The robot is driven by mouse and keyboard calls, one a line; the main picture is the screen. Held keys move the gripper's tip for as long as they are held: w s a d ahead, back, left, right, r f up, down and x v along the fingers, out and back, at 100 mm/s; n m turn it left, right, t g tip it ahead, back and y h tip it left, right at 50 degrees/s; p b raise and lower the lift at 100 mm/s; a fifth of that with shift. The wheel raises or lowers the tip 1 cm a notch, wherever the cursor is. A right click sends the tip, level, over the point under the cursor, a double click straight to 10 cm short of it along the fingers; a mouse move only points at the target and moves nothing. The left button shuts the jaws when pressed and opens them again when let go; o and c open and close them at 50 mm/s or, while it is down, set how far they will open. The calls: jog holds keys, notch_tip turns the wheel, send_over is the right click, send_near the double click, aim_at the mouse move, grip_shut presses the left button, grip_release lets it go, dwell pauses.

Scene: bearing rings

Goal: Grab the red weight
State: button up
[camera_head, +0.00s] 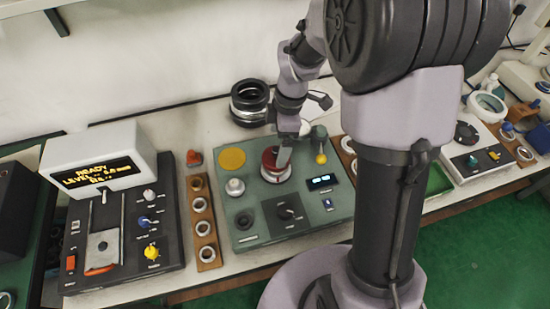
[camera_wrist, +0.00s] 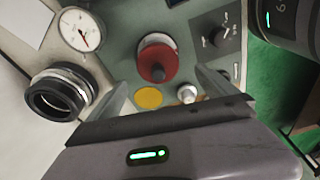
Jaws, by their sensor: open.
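The red weight (camera_wrist: 157,63) is a round red disc with a darker centre, on a pale round base on the green panel. In the head view the red weight (camera_head: 268,158) is partly hidden by my gripper. My gripper (camera_wrist: 160,80) is open and empty, its fingers spread to either side of the weight's near edge in the wrist view. In the head view my gripper (camera_head: 284,155) points down at the weight. I cannot tell whether a finger touches it.
On the panel (camera_head: 250,225) are a yellow disc (camera_head: 231,159), a silver knob (camera_head: 235,187) and a yellow-tipped lever (camera_head: 320,158). Black rings (camera_head: 249,102) stand behind it. A ring rack (camera_head: 202,225) and a display machine (camera_head: 103,172) are on the left.

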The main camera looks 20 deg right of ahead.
aim_at(277, 149)
jog(key=f+b, duration=0.1)
jog(key=f, duration=0.2)
jog(key=f+b, duration=0.1)
jog(key=f, duration=0.1)
jog(key=shift+w+a+f+b, duration=0.25)
jog(key=shift+a+b, duration=0.05)
jog(key=shift+r, duration=0.1)
jog(key=shift+c, duration=1.1)
grip_shut()
